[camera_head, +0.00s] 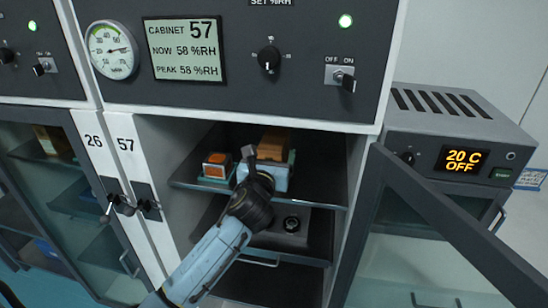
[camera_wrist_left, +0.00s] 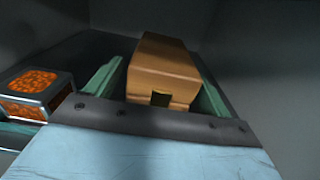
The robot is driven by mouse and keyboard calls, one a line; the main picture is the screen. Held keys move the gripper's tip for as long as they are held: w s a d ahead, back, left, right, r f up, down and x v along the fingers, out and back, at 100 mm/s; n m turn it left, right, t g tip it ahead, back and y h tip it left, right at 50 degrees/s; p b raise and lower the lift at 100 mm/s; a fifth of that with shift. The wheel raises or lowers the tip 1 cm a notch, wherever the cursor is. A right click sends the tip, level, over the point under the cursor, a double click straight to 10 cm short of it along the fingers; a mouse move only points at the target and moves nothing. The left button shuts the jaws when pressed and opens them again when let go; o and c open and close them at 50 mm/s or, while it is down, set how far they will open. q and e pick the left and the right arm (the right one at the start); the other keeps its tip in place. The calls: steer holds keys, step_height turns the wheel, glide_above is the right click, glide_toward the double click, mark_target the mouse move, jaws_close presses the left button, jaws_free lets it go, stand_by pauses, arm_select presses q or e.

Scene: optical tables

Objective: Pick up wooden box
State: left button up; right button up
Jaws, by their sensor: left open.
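The wooden box (camera_head: 274,142) is on the upper shelf inside the open cabinet 57. Its brown block shape with a small dark notch in the near face fills the middle of the left wrist view (camera_wrist_left: 163,66). My left gripper (camera_head: 268,158) reaches into the cabinet just in front of the box. In the wrist view its two green fingers (camera_wrist_left: 158,88) are apart, one on each side of the box. Whether they touch it I cannot tell. The box's lower part is partly hidden behind the gripper body. My right gripper is not in view.
A small orange-topped case (camera_head: 216,164) stands close left of my left gripper, on the same shelf (camera_head: 321,196). A grey device (camera_head: 288,226) is on the shelf below. The open glass door (camera_head: 440,220) stands to the right. A 20 C unit (camera_head: 455,135) is beyond.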

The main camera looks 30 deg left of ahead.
arm_select(q)
steer(key=shift+x, duration=0.95)
steer(key=c, duration=1.2)
steer(key=shift+r, duration=0.1)
steer(key=shift+c, duration=1)
